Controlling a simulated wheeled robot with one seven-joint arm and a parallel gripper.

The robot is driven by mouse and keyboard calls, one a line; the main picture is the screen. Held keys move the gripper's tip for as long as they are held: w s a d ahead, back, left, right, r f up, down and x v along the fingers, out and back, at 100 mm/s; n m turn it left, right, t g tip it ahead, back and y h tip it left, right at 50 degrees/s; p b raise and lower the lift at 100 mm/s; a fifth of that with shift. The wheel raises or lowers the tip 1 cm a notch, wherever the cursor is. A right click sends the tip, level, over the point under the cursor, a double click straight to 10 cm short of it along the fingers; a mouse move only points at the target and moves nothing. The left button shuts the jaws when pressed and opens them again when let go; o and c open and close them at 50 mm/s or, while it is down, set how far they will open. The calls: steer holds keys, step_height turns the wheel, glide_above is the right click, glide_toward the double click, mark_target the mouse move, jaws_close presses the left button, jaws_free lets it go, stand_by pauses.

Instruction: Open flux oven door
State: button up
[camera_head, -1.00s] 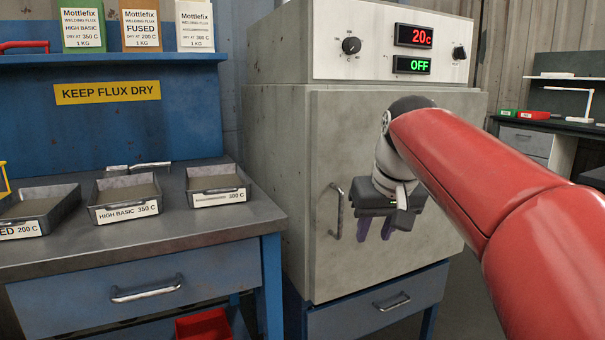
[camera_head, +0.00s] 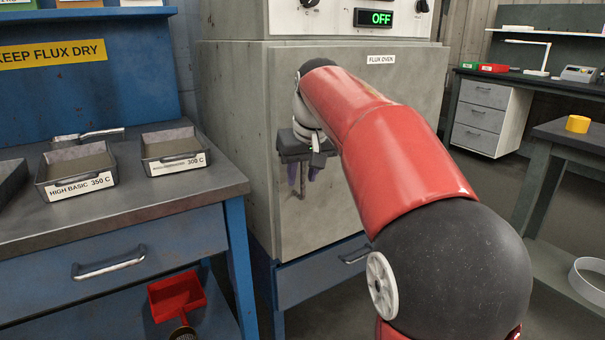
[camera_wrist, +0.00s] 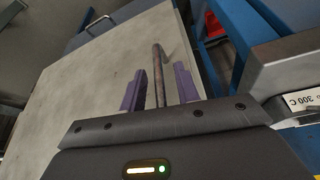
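The flux oven door (camera_head: 347,215) is a pale grey-beige panel and looks shut. Its upright bar handle (camera_wrist: 158,62) shows in the wrist view between my gripper's two purple fingers. My gripper (camera_wrist: 159,85) is open, with a gap on each side of the bar. I cannot tell how deep the bar sits between the fingers. In the head view my gripper (camera_head: 303,178) is in front of the left part of the door and hides most of the handle. My red arm covers much of the door's middle and right.
A workbench (camera_head: 130,215) with flux trays (camera_head: 75,170) stands left of the oven, its blue leg near the door's left side. A red container (camera_head: 177,296) sits below. A dark table (camera_head: 575,135) stands at the right. Some floor is free between the oven and that table.

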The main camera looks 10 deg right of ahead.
jaws_close()
stand_by(0.3)
